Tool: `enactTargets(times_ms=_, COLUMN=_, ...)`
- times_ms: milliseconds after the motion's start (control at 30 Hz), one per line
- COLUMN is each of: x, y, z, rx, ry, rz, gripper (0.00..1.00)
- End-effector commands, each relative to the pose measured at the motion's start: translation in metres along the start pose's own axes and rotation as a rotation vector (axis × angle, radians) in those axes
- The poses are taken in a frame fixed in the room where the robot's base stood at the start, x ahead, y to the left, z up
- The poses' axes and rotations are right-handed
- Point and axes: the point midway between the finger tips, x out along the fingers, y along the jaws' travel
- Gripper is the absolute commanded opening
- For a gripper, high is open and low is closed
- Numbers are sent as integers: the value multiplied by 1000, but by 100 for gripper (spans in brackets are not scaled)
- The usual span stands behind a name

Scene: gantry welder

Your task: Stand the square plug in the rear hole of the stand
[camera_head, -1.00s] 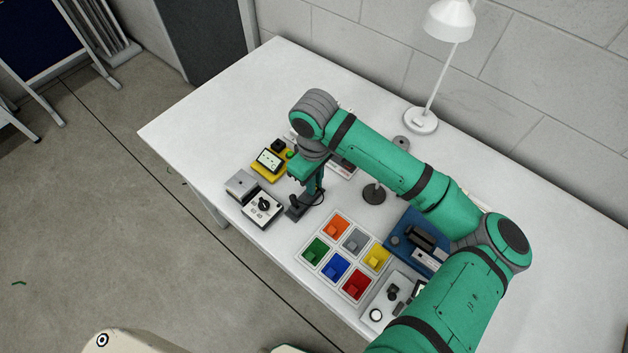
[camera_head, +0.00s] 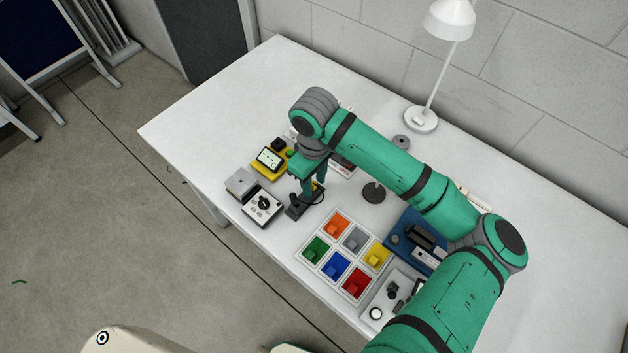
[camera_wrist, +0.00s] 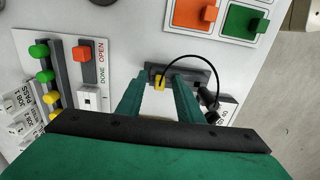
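The stand (camera_head: 294,211) is a dark block on the white table. In the wrist view the stand (camera_wrist: 190,69) is a dark bar beyond my fingertips. A small yellow piece (camera_wrist: 160,83), which looks like the plug, is at the stand's left end in that view, with a black cable arching from it to the right. My gripper (camera_head: 314,187) points down over the stand. In the wrist view my gripper (camera_wrist: 158,84) has its two green fingers spread, one either side of the yellow piece, with gaps visible. The holes and the plug's seating cannot be made out.
A tray of coloured squares (camera_head: 330,249) lies right of the stand. A white box with a black knob (camera_head: 263,206) and a yellow device (camera_head: 270,160) stand left. A round dark base (camera_head: 374,193) and a blue unit (camera_head: 402,232) lie farther right. The table's left front is clear.

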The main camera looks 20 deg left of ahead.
Motion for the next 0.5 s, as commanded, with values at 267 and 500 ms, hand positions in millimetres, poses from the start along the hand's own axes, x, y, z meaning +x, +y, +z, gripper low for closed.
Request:
enactTargets(times_ms=267, x=-38, y=0, z=-1, rx=-1, ry=2, rz=3, gripper=33)
enactTargets(times_ms=500, x=-82, y=0, z=-1, rx=-2, ry=1, rz=3, gripper=33)
